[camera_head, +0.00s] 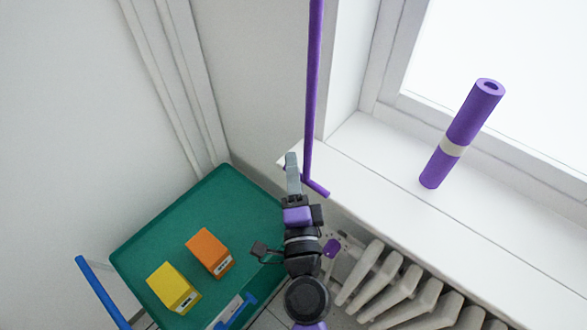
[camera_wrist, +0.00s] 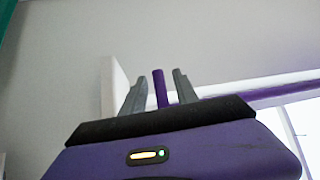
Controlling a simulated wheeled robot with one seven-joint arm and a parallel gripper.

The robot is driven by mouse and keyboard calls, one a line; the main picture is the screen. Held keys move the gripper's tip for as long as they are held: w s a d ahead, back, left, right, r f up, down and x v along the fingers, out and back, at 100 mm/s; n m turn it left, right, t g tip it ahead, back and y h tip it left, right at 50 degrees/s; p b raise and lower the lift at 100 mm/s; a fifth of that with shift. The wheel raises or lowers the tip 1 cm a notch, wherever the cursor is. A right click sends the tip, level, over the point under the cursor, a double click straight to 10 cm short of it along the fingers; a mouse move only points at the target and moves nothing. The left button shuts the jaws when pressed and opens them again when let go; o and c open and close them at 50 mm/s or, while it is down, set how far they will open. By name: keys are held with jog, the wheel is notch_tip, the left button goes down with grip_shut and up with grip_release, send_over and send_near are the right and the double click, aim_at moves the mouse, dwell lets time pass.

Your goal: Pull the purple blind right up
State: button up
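A thin purple rod (camera_head: 312,90) hangs down in front of the wall corner beside the window and ends in a short purple crossbar (camera_head: 317,188) above the sill's end. My gripper (camera_head: 292,165) points up beside the rod's lower end. In the wrist view, my gripper (camera_wrist: 157,80) has its two fingers apart. The purple rod (camera_wrist: 160,88) shows between them, with a gap on each side; its depth relative to the fingertips is unclear. A purple strip (camera_wrist: 285,94), perhaps the blind, runs along the window's top in the wrist view. The blind's fabric is not clearly seen.
A purple roll with a pale band (camera_head: 453,146) stands on the white windowsill (camera_head: 390,165). A ribbed radiator (camera_head: 400,290) is below it. A green-topped trolley (camera_head: 190,215) with a yellow box (camera_head: 172,288) and an orange box (camera_head: 209,253) is at the left.

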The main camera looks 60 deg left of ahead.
grip_shut()
dwell(1.4)
